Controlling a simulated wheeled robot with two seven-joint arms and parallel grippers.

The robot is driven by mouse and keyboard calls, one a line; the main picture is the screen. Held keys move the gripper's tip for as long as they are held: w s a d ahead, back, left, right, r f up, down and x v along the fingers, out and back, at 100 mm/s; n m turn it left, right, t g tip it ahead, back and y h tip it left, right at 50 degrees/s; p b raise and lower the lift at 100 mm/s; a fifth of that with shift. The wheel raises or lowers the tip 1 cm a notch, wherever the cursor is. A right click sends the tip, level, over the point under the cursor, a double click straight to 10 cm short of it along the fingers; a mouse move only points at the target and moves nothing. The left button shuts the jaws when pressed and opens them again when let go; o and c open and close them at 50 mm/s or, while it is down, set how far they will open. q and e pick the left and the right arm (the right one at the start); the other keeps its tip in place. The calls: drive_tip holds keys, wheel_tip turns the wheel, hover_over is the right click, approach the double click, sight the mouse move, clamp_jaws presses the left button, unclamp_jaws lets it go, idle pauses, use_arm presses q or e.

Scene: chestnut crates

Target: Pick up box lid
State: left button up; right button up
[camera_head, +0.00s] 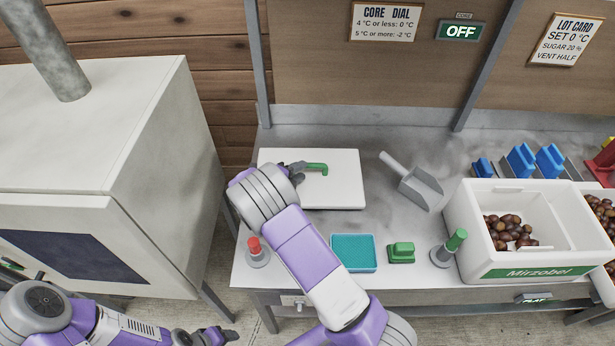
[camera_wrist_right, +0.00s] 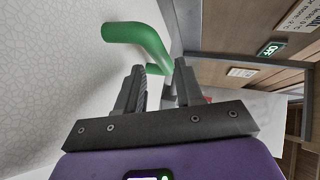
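The box lid (camera_head: 343,191) is a flat white slab with a green bar handle (camera_head: 317,168), lying on the metal table in the head view. The handle also shows large in the right wrist view (camera_wrist_right: 140,40), above the pale lid surface. My right gripper (camera_head: 299,168) is over the lid at the handle's left end. In the wrist view its two fingers (camera_wrist_right: 160,88) stand apart, with the handle's near end just beyond and partly behind them; I see no firm grip. My left gripper (camera_head: 215,336) is low at the bottom left, away from the table; its fingers are too small to judge.
A white crate (camera_head: 535,271) of chestnuts stands at right. A grey scoop (camera_head: 417,188), teal tray (camera_head: 353,253), green block (camera_head: 401,252), green-handled tool (camera_head: 448,248) and red-topped piece (camera_head: 257,252) are on the table. A white cabinet (camera_head: 150,150) stands left.

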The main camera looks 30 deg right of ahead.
sight(308, 172)
drive_tip(key=x, duration=0.5)
drive_tip(key=shift+w+d, duration=0.1)
drive_tip(key=shift+w, duration=0.05)
clamp_jaws()
